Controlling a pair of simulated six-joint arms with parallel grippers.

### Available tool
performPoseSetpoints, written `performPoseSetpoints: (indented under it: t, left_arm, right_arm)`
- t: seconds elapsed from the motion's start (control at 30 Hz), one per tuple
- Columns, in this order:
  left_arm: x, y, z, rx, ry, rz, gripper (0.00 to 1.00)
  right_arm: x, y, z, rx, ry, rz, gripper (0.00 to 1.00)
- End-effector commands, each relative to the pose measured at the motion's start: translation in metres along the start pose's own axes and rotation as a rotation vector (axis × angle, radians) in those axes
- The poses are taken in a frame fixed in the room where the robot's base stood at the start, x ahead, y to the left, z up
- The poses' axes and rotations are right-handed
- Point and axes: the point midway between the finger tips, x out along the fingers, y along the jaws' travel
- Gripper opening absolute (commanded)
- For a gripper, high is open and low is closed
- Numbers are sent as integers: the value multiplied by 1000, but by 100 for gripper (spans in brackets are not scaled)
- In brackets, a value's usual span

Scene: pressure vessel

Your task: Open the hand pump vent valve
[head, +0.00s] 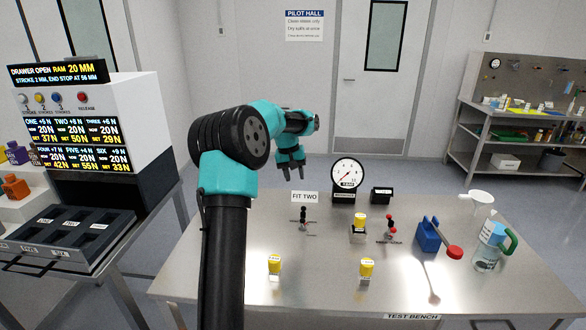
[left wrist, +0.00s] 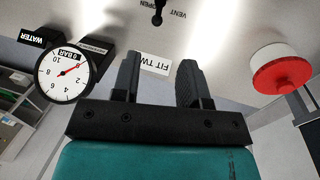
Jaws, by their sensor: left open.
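In the head view a small black valve (head: 303,216) with a cross-handle stands on the steel bench in front of the FIT TWO sign (head: 305,197). In the left wrist view, which is upside down, a black knob (left wrist: 157,14) at the top edge lies beside the printed words OPEN and VENT; only part of it shows. It looks like the vent valve. My left gripper (head: 291,172) is open and empty, above and behind the sign, apart from the valve. Its two fingers (left wrist: 160,80) also show in the left wrist view. The blue hand pump (head: 429,236) has a red-ended handle. My right gripper is out of view.
A pressure gauge (head: 348,174) and a small black box (head: 381,195) stand at the bench's back. Yellow-capped fittings (head: 275,265), a red-knobbed valve (head: 391,228) and a green-handled jug (head: 487,246) stand on the bench. The press (head: 110,110) is at left.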

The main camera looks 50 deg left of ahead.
Motion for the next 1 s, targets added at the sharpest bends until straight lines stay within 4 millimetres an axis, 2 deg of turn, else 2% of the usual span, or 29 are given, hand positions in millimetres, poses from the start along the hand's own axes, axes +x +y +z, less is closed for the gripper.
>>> performPoseSetpoints:
  t: [0.1,0.2,0.57,0.77,1.0]
  left_arm:
    - [-17,0,0,0,3,1,40]
    - [-24,0,0,0,2,1,40]
    - [-26,0,0,0,0,0,40]
    - [-20,0,0,0,0,0,40]
    - [7,0,0,0,-3,-1,40]
  right_arm:
    - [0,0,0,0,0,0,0]
    - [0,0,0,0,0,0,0]
    - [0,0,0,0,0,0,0]
    - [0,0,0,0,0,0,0]
    - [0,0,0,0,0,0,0]
